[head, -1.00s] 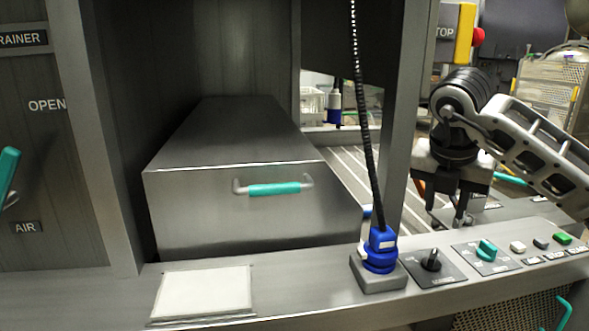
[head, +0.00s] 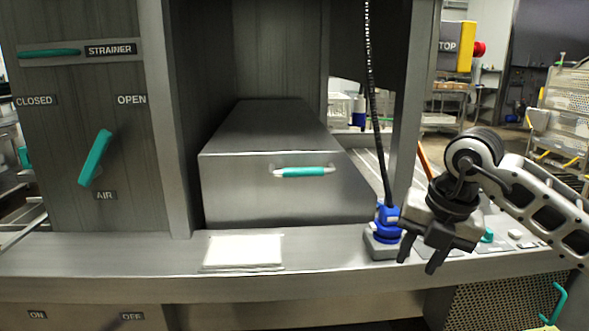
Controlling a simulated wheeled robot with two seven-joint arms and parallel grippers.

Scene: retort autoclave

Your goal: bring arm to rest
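My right gripper (head: 418,263) is at the right in the head view, in front of the control ledge, pointing down. Its two dark fingers are spread apart with nothing seen between them. It overlaps the blue plug (head: 387,222) and hides part of the panel behind; I cannot tell whether they touch. My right arm comes in from the right edge. My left gripper is not in view.
A steel box (head: 262,185) with a teal handle (head: 303,171) stands behind the ledge (head: 120,264). A white pad (head: 243,252) lies on the ledge. A teal AIR lever (head: 95,158) is at left. A black cable (head: 377,120) hangs to the plug. A red stop button (head: 479,48) is upper right.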

